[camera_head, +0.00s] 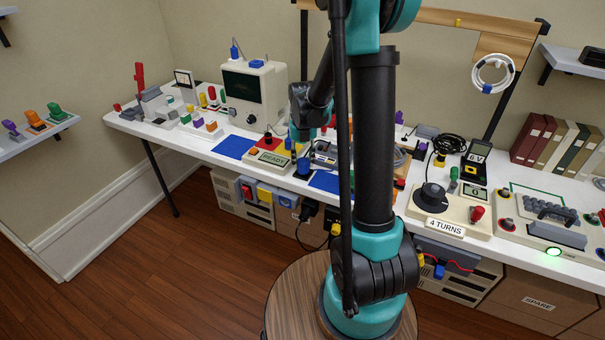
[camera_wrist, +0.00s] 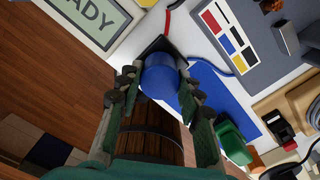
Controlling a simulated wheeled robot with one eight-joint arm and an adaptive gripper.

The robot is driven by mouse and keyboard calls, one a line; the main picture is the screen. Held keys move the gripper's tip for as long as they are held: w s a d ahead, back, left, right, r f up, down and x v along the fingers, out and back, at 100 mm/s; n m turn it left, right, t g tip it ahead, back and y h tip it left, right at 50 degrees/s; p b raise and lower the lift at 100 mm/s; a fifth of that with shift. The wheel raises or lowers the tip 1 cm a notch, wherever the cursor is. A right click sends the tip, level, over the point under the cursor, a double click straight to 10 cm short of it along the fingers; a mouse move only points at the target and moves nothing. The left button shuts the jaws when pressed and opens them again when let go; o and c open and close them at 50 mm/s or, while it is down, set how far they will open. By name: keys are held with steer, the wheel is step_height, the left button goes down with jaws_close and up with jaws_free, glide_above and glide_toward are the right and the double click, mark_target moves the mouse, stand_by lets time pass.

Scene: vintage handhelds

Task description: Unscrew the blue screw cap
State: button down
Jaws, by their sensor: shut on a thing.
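The blue screw cap (camera_wrist: 160,76) is a round blue cylinder between my fingertips in the wrist view, with a black square piece behind it. In the head view a small blue shape, seemingly the same cap (camera_head: 303,168), shows just below my gripper (camera_head: 299,152) near the table's front edge. My gripper (camera_wrist: 160,84) is shut on the cap, with one finger on each side. The cap's lower end and any thread are hidden.
A device with a READY label (camera_head: 271,158) stands just left of the cap. A grey panel with coloured squares (camera_wrist: 262,45) is close by. The white table (camera_head: 205,143) is crowded.

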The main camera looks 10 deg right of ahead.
mark_target(303, 161)
steer(key=shift+r, duration=2.55)
